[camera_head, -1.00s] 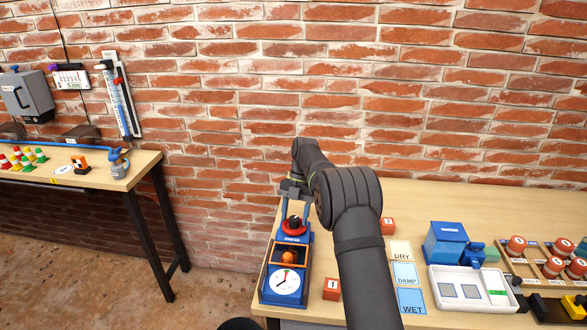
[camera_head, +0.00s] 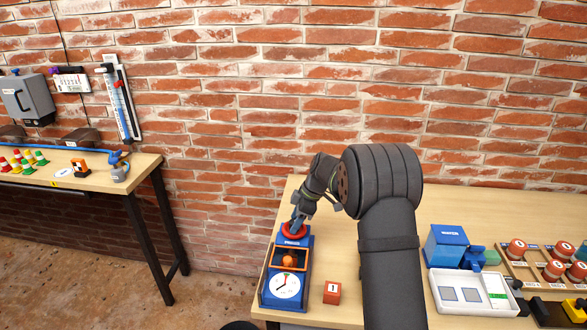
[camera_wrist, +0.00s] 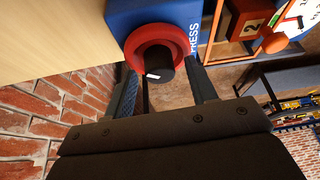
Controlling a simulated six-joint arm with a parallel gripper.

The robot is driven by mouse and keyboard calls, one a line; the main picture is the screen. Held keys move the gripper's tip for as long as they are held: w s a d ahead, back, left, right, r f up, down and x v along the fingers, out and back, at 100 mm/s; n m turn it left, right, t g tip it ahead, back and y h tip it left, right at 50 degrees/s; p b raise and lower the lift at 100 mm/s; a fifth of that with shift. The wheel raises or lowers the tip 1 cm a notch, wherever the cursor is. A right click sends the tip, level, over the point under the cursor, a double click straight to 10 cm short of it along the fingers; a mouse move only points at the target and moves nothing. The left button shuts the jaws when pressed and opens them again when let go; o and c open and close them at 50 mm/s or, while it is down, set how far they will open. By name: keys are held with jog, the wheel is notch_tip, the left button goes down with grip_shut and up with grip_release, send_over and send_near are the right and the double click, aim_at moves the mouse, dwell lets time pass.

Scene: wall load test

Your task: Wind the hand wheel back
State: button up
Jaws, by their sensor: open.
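The hand wheel (camera_head: 288,235) is a red ring with a black hub on the far end of a blue press (camera_head: 265,297). In the wrist view, the red wheel (camera_wrist: 183,37) and its black knob (camera_wrist: 152,64) lie between the tips of my gripper (camera_wrist: 160,78). The two fingers are apart, one on each side; I cannot tell if they touch the wheel. In the head view my gripper (camera_head: 296,222) is tilted over the wheel and hides part of it. The press has a white dial (camera_head: 284,286) with a dark pointer and a small green mark.
An orange frame (camera_head: 275,264) on the press holds a red block marked 2 (camera_wrist: 247,25). A red block marked 1 (camera_head: 332,292) stands right of the press. A white tray (camera_head: 437,290) and blue box (camera_head: 445,244) are farther right. A brick wall rises behind.

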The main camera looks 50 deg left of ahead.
jog(key=m+t, duration=0.1)
jog(key=m, duration=0.2)
jog(key=m+t+y, duration=0.1)
jog(key=m, duration=0.2)
jog(key=shift+s+d, duration=0.1)
jog(key=shift+s, duration=0.1)
jog(key=m+t, duration=0.1)
jog(key=m, duration=0.2)
jog(key=m+t, duration=0.1)
jog(key=m, duration=0.3)
jog(key=shift+s+t+y, duration=0.15)
jog(key=shift+t+y, duration=0.15)
jog(key=shift+t, duration=0.1)
jog(key=s+d+r+m, duration=0.2)
jog(key=d+r, duration=0.1)
jog(key=r, duration=0.6)
jog(key=s+d+r+m+t, duration=0.1)
jog(key=s+d+r, duration=0.2)
jog(key=r, duration=0.6)
jog(key=s+d+r+m, duration=0.2)
jog(key=s+d+r, duration=0.1)
jog(key=r, duration=0.6)
jog(key=shift+s+d+m+t, duration=0.2)
jog(key=shift+d+m+t, duration=0.15)
jog(key=shift+d, duration=0.3)
